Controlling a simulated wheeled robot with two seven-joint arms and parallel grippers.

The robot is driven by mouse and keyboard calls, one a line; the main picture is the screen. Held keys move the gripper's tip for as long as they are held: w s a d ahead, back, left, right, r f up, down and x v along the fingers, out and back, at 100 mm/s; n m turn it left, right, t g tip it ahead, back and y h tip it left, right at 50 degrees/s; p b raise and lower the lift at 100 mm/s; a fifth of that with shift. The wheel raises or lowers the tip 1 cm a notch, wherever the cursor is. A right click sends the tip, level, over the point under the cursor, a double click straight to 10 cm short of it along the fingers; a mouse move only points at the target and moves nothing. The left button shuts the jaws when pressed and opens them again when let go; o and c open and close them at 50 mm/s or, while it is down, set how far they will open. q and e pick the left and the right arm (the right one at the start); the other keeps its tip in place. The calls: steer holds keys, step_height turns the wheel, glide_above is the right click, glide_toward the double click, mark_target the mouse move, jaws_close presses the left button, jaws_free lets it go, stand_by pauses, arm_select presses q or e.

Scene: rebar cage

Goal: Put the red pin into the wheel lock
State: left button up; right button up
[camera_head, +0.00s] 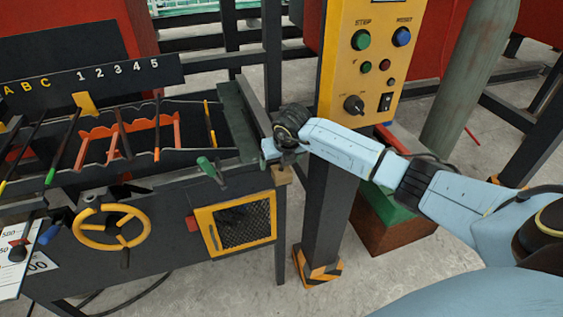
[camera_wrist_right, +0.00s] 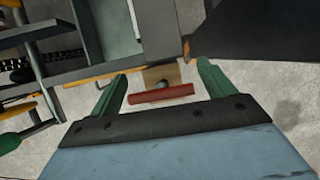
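The red pin (camera_wrist_right: 172,94) shows in the right wrist view as a short red bar with a small grey-green knob beside it. It lies across the space between my right gripper's green fingers, close to a tan block (camera_wrist_right: 158,73). The right gripper (camera_wrist_right: 162,72) is open, with a gap between the pin and each finger. In the head view the right gripper (camera_head: 274,152) is above the tan block (camera_head: 282,175) at the bench's right corner, and the pin is hidden. The yellow handwheel (camera_head: 112,228) is on the bench front; I cannot make out its lock clearly. My left gripper is not in view.
A green-handled lever (camera_head: 207,167) stands left of the right gripper. A yellow mesh door (camera_head: 240,226) is below it. A yellow control box (camera_head: 370,60) on a dark post (camera_head: 325,215) stands close behind the right arm. Colored levers and racks fill the bench top.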

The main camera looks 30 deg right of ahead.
steer(key=c, duration=1)
steer(key=shift+r, duration=0.1)
